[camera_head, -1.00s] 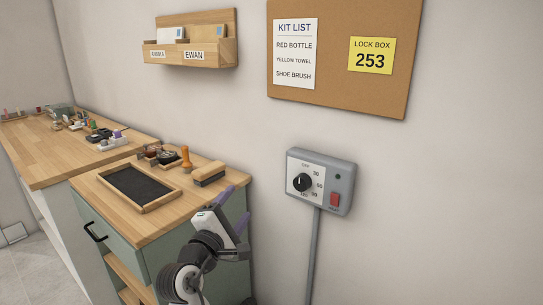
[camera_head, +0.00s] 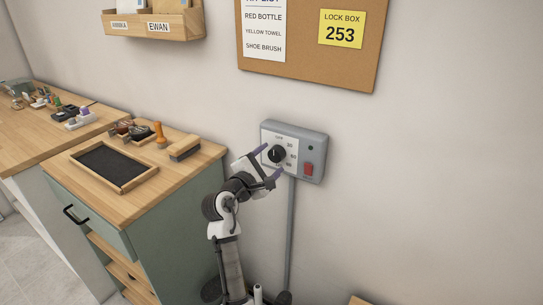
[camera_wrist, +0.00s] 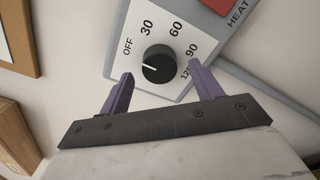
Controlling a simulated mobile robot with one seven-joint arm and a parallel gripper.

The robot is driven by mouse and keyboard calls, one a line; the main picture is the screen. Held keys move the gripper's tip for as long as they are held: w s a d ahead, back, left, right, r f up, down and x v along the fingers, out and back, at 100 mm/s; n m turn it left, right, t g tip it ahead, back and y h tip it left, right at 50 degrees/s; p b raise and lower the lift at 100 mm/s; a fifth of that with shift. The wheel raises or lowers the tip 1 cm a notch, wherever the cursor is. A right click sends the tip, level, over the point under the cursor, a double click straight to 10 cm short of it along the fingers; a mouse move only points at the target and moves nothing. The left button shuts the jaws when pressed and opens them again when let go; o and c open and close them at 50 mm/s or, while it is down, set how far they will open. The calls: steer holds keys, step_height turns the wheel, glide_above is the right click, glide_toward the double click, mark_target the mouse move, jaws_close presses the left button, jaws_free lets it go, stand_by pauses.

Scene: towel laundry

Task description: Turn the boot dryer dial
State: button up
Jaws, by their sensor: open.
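The boot dryer control box (camera_head: 312,142) is a grey unit on the wall with a white dial plate. Its round black dial (camera_head: 277,154) also shows in the wrist view (camera_wrist: 160,64). OFF, 30, 60, 90 and 120 are printed around the dial. In the wrist view its white mark points left, nearest to OFF but a little below it. My gripper (camera_head: 272,161) is open in front of the plate. In the wrist view its purple fingers (camera_wrist: 160,70) stand on either side of the dial, with a gap on each side. I cannot tell how far the tips are from the plate.
A red switch (camera_head: 308,169) marked HEAT sits on the box's right side. A grey conduit (camera_head: 290,225) runs down below it. A wooden-topped cabinet (camera_head: 190,170) with a black tray (camera_head: 113,166) and brush (camera_head: 184,147) stands left. The wall to the right is clear.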

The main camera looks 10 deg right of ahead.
steer(key=shift+x, duration=0.85)
steer(key=shift+c, duration=0.4)
steer(key=c, duration=0.9)
